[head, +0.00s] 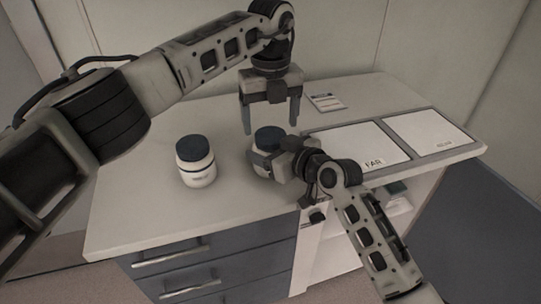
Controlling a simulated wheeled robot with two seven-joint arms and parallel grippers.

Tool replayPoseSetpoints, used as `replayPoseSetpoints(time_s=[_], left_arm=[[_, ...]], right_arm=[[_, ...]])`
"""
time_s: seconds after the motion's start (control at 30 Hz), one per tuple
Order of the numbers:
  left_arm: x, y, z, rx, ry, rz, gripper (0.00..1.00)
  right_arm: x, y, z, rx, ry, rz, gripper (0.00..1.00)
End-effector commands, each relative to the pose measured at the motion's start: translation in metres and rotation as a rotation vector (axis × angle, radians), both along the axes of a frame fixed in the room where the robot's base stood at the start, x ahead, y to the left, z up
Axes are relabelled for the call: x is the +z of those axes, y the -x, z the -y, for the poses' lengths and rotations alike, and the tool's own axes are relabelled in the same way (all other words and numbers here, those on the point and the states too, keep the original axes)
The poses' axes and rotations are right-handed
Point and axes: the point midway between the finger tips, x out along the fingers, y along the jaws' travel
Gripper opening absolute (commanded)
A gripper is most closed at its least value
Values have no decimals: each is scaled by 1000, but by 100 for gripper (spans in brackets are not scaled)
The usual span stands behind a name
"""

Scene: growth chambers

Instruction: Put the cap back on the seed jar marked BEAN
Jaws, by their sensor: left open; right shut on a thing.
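A white jar with a dark blue cap (193,148) stands upright on the counter at left; the print on its label (200,178) is too small to read. A second jar (264,172) with a dark blue top (269,136) is right of it, largely hidden by my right gripper (260,158), which is shut on its body from the right. I cannot read its label or tell which jar is BEAN. My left gripper (270,127) points down, open, with its fingers on either side of the second jar's blue top; I cannot tell whether they touch it.
Two white panels lie right on the counter (130,215); one panel (357,146) reads FAR, and the other panel's (430,132) print is unclear. A small card (326,102) lies behind. Drawers (190,275) are below the front edge. The counter's front left is clear.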

Motion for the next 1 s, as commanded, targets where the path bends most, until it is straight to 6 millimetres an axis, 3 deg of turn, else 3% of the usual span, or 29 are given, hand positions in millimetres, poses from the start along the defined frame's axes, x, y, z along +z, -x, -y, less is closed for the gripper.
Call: replayPoseSetpoints(time_s=[0.2,0.57,0.73,1.0], left_arm=[[-24,0,0,0,0,-1,78],[-28,0,0,0,0,1,78],[-28,0,0,0,0,1,34],[-28,0,0,-46,-1,1,32]], right_arm=[[0,0,0,0,0,0,6],[0,0,0,0,0,0,6],[0,0,0,0,0,0,6],[0,0,0,0,1,-1,6]])
